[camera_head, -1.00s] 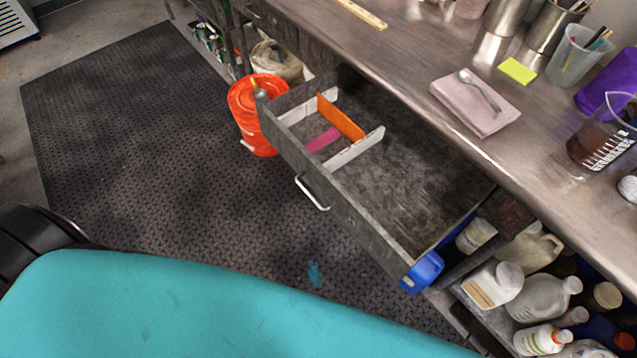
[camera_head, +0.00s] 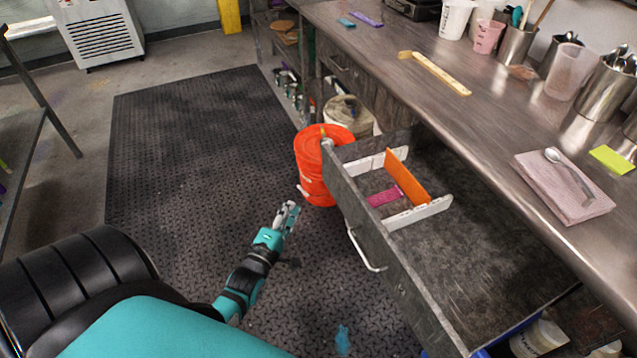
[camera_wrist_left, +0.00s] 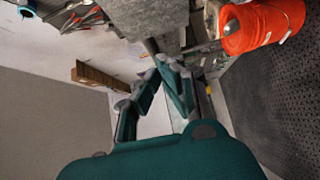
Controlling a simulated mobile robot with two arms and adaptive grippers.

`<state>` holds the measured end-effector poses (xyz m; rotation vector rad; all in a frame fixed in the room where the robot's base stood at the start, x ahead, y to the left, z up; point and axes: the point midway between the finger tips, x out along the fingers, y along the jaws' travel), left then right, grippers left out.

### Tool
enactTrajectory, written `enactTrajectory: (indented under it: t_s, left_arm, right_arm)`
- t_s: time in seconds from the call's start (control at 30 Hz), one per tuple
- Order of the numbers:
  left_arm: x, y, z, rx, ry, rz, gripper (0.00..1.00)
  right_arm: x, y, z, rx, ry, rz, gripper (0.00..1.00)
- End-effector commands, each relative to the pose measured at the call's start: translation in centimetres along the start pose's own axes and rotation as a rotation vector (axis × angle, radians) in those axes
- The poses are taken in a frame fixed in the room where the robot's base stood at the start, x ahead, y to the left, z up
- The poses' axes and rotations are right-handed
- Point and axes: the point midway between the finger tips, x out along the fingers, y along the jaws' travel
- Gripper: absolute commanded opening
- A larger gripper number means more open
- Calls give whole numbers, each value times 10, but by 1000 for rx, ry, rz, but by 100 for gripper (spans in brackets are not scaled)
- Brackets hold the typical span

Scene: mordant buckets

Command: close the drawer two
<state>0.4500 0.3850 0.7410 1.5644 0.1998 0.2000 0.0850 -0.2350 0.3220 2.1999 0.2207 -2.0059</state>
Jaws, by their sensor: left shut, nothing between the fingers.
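The drawer (camera_head: 410,300) is pulled well out from under the metal counter in the head view. It has a grey front with a metal handle (camera_head: 364,250). Inside are white dividers, an orange divider (camera_head: 407,177) and a small pink item (camera_head: 384,196). My left gripper (camera_head: 288,212) is shut and empty, over the floor mat to the left of the drawer front and apart from it. Its fingers (camera_wrist_left: 172,82) also show in the left wrist view. My right gripper is not in view.
An orange bucket (camera_head: 313,170) stands by the drawer's far corner, and shows in the left wrist view (camera_wrist_left: 262,25). A pale bucket (camera_head: 350,117) is behind it. The counter (camera_head: 470,125) holds cups, a folded cloth and a spoon. The dark mat (camera_head: 190,140) is mostly clear.

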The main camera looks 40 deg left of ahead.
Motion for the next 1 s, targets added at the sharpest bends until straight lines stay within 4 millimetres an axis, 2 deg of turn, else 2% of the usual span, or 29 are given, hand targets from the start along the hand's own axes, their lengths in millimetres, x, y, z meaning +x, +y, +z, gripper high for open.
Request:
enactTrajectory:
  t_s: [0.17,0.57,0.77,1.0]
  left_arm:
    - [22,3,0,-6,0,7,0]
    - [104,2,2,-5,0,2,0]
    - [121,1,23,-5,0,0,0]
    - [127,1,29,-3,-1,0,0]
  right_arm:
    - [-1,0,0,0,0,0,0]
    - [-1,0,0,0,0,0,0]
    - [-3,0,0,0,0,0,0]
    - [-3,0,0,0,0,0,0]
